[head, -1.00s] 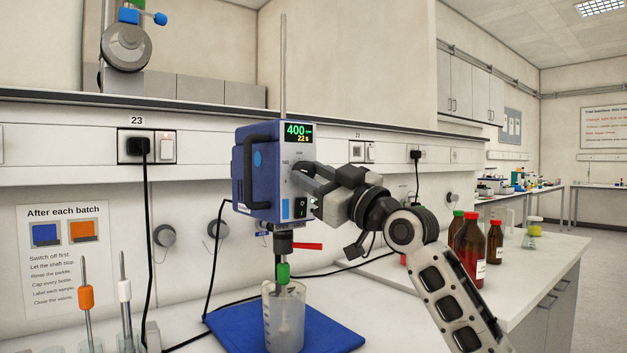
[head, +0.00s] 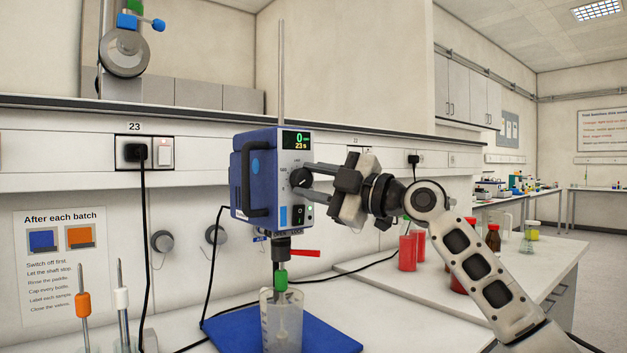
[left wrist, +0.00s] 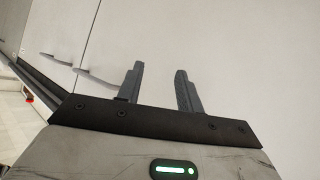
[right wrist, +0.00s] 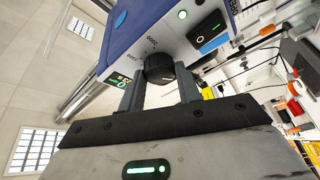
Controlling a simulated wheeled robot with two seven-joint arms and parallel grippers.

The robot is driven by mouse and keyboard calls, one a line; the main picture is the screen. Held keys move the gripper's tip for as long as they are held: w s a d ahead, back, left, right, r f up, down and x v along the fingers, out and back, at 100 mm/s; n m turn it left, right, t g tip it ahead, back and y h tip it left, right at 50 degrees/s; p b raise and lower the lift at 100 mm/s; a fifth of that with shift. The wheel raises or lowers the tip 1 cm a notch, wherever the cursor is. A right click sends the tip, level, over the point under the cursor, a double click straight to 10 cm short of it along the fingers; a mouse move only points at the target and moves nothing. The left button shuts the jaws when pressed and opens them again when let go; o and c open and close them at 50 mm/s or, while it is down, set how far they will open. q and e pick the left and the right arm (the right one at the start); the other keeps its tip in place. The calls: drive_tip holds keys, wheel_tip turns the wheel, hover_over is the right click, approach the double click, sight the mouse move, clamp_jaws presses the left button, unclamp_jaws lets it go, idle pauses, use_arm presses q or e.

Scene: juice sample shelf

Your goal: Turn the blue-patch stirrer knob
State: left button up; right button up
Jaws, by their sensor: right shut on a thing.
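The blue stirrer (head: 262,180) hangs on a vertical rod and has a blue patch (head: 283,216) on its front. Its display (head: 297,140) reads 0 and 23 s. The black knob (head: 299,179) is below the display. My right gripper (head: 304,182) is shut on it, coming from the right. The right wrist view shows the knob (right wrist: 159,68) between the two fingers (right wrist: 160,88). The white pointer line on it is visible. My left gripper (left wrist: 159,72) shows only in the left wrist view, open and empty, before pale cabinet fronts.
Under the stirrer, a beaker (head: 281,325) stands on a blue mat (head: 325,335), with a green-collared paddle shaft (head: 281,280) in it. Orange- and white-collared paddles (head: 83,305) stand at left. Red containers (head: 408,252) and a brown bottle (head: 493,240) stand at right. Black cables run along the wall.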

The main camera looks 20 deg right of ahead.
use_arm(q)
drive_tip(key=shift+r, duration=0.1)
idle(0.3)
use_arm(e)
drive_tip(key=o, duration=1)
drive_tip(key=shift+s+d+f, duration=0.1)
drive_tip(key=shift+s+d, duration=0.15)
use_arm(q)
drive_tip(key=f+b, duration=0.1)
drive_tip(key=b, duration=0.3)
drive_tip(key=shift+d+f+t, duration=0.15)
drive_tip(key=shift+f+t, duration=0.15)
use_arm(e)
drive_tip(key=v, duration=1.5)
drive_tip(key=shift+d+r, duration=0.15)
drive_tip(key=shift+r, duration=0.05)
